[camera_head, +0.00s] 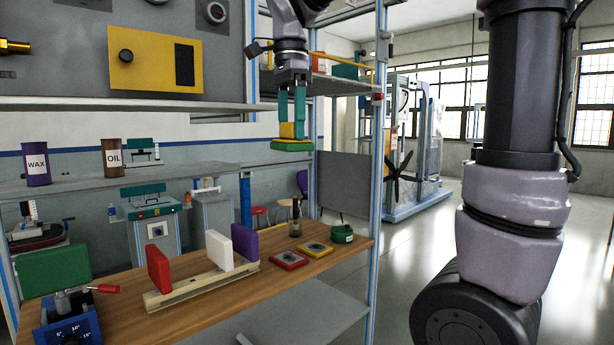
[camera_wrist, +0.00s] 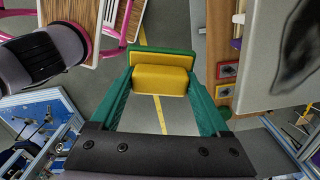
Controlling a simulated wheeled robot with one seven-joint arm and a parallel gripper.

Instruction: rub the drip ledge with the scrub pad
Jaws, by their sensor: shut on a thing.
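The scrub pad, a yellow block on a green base (camera_head: 292,145), is in my gripper (camera_head: 292,124), whose green fingers are shut on its yellow part. In the wrist view the pad (camera_wrist: 160,80) sits between the fingertips. The pad hangs in the air near the right end of the grey middle shelf (camera_head: 150,181). A light grey surface with a dark smear (camera_wrist: 294,55) lies at the right of the wrist view, apart from the pad; it may be the drip ledge, but I cannot tell for certain. The smear does not show in the head view.
A wax can (camera_head: 36,165) and an oil can (camera_head: 113,160) stand on the middle shelf. The wooden bench (camera_head: 205,308) below holds red, white and purple blocks in a rack (camera_head: 200,287). A blue-striped rack post (camera_head: 378,190) stands right of my gripper.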

